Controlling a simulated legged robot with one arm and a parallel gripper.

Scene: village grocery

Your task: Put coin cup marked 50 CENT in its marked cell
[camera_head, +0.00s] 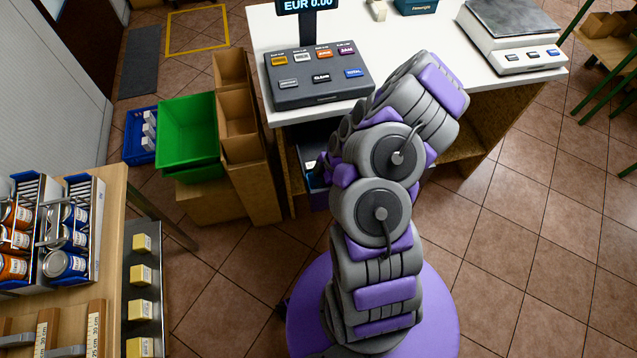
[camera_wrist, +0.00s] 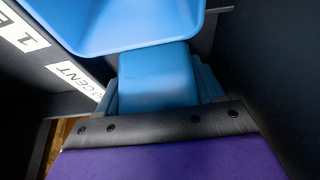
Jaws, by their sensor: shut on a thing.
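A light blue cup (camera_wrist: 120,22) fills the top of the wrist view, with its smooth hollow inside showing. A blue block-like part (camera_wrist: 155,75) just below its rim sits between my gripper's jaws; it appears to be part of the cup. My gripper (camera_wrist: 158,90) is shut on it. Any marking on the cup is out of sight. White labels stand on a dark surface at the left: one reads "1" with a cut-off letter (camera_wrist: 22,32), another ends in "CENT" (camera_wrist: 80,76). In the head view, my arm hides the gripper and cup.
A dark, open drawer-like box (camera_head: 313,165) shows under the white counter (camera_head: 425,50), left of my arm. Dark walls lie close around the cup in the wrist view. A green crate (camera_head: 188,135) and cardboard boxes (camera_head: 238,110) stand left of the counter.

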